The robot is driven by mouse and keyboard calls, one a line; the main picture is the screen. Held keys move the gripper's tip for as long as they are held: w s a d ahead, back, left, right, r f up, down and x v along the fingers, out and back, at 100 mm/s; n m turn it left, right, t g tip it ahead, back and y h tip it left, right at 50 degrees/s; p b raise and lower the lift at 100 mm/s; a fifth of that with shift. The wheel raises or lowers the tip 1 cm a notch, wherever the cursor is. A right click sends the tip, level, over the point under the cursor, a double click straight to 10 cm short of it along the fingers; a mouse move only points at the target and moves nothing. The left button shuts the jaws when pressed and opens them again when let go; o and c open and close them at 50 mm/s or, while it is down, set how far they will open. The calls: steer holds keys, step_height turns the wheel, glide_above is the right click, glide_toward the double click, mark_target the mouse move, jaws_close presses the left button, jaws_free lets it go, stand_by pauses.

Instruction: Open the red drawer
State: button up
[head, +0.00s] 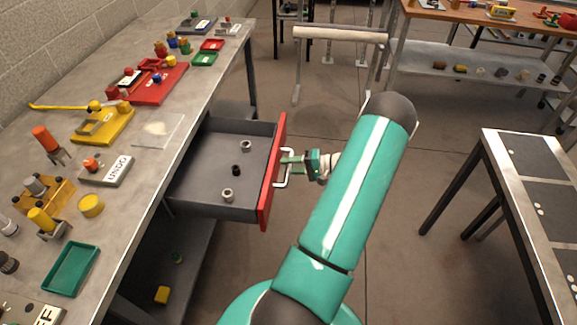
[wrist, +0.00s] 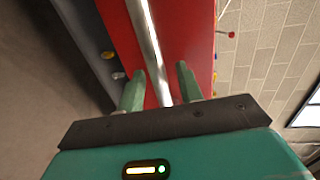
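The red drawer (head: 272,172) is pulled out from under the long grey workbench, its grey inside showing. Several small nut-like pieces (head: 227,195) lie on its floor. Its silver bar handle (head: 287,168) stands out from the red front. My gripper (head: 291,162) is at the handle. In the wrist view, the handle (wrist: 148,45) runs between the two green fingers of my gripper (wrist: 158,88), with the red front (wrist: 185,35) behind. A gap shows between the handle and the fingers, so they look open around it.
The grey workbench (head: 150,170) on the left holds trays and tools. A dark-topped table (head: 540,185) stands at right, and a wooden-topped bench (head: 470,14) with a lower shelf stands at the back. The floor (head: 420,130) between them is clear.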

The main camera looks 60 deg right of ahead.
steer(key=v, duration=1.3)
steer(key=shift+a, duration=0.1)
steer(key=w+a+r+n+g+y, duration=0.1)
steer(key=w+a+r+n+g, duration=0.3)
steer(key=w+a+r, duration=0.6)
steer(key=w+a+r+n+g+y, duration=0.1)
steer(key=w+a+r+n+g, duration=0.2)
steer(key=w+a+r+g, duration=0.65)
steer(key=s+a+r+n+t+h, duration=0.1)
steer(key=a+r+n+h, duration=0.1)
steer(key=a, duration=0.8)
steer(key=s+a+r+n+t+h, duration=0.2)
steer(key=a+r, duration=0.3)
steer(key=a, duration=0.6)
steer(key=s+a+r+n+t+h, duration=0.1)
steer(key=s+a+r+n+h, duration=0.1)
steer(key=a, duration=0.9)
steer(key=shift+s+r+n+h, duration=0.2)
steer(key=shift+r+n+h, duration=0.3)
steer(key=shift+r+h, duration=0.25)
